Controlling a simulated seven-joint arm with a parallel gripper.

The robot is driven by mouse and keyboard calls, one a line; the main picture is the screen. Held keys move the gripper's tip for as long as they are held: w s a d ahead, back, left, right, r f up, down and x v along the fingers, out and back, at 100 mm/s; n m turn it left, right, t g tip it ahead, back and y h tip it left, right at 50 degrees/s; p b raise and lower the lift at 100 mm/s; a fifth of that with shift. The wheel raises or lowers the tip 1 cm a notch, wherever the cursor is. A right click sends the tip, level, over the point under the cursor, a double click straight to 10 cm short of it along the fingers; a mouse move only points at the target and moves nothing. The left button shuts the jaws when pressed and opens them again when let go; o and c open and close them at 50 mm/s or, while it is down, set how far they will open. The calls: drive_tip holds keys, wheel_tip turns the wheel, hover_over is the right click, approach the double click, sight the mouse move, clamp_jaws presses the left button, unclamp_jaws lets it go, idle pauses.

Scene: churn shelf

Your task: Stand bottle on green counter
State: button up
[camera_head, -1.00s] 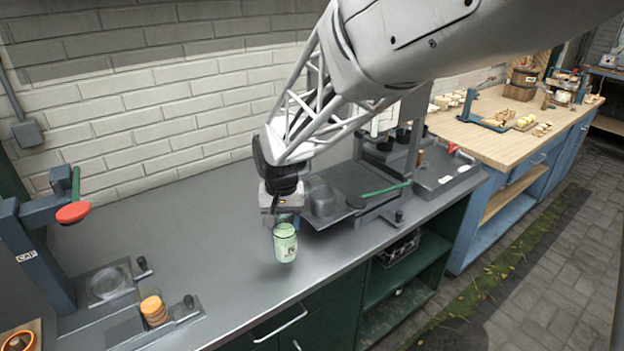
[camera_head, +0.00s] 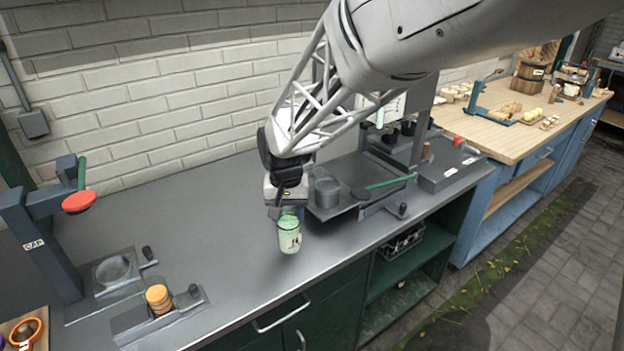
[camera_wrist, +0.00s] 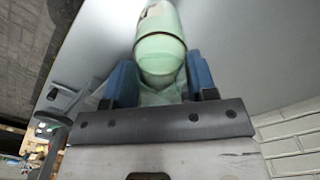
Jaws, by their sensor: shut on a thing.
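A green bottle (camera_head: 289,236) with a pale label hangs below my gripper (camera_head: 288,212) over the grey top of the green counter (camera_head: 215,235). In the wrist view the bottle (camera_wrist: 161,55) sits between the two blue fingers of my gripper (camera_wrist: 160,85), which are shut on it. The bottle looks about upright in the head view. I cannot tell whether its base touches the counter top.
A capping stand (camera_head: 45,240) with a red-ended lever and a stack of orange lids (camera_head: 158,298) is at the left. A grey station with a pot (camera_head: 327,192) and green-handled tool is close on the right. The counter between is clear. A wooden-topped blue bench (camera_head: 500,138) stands beyond.

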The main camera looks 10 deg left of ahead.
drive_tip(key=shift+f, duration=1.45)
idle(1.0)
drive_tip(key=o, duration=1.1)
drive_tip(key=shift+c, duration=0.6)
drive_tip(key=shift+c, duration=0.5)
drive_tip(key=shift+r, duration=0.1)
drive_tip(key=shift+r, duration=3.9)
drive_tip(key=shift+d, duration=0.1)
